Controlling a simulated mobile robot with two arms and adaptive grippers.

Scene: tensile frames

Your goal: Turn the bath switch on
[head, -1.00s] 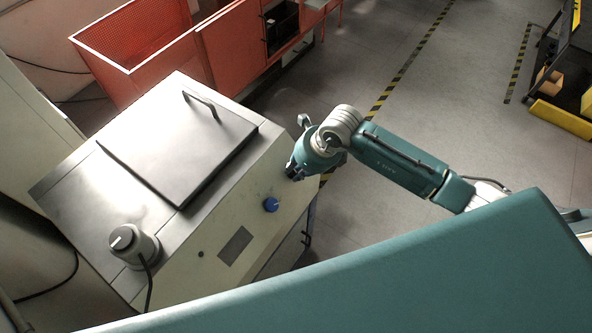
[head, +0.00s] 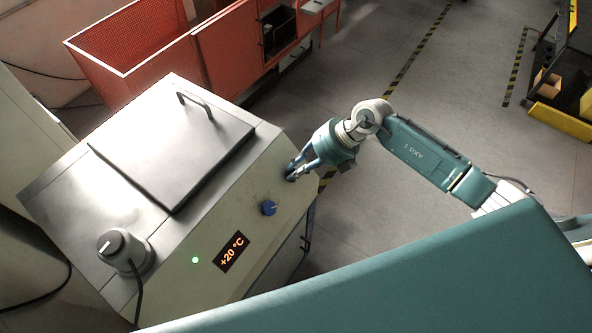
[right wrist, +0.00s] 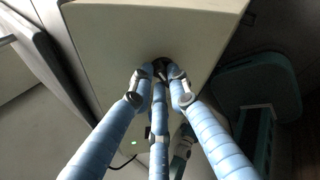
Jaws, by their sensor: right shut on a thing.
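The bath (head: 215,225) is a pale box with a metal top and a closed lid (head: 170,145). Its sloped front panel has a lit display (head: 231,252) reading +20 °C, a glowing green light (head: 195,260) and a blue knob (head: 268,208). My right gripper (head: 293,171) is at the far right end of this panel. In the right wrist view its fingers (right wrist: 161,76) are shut on the small dark bath switch (right wrist: 162,65), which they partly hide. My left gripper is not in view.
A grey round unit with a dial (head: 120,247) and a cable stands on the bath's near left corner. An orange mesh-sided cart (head: 130,55) stands behind the bath. The floor (head: 440,110) to the right is open.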

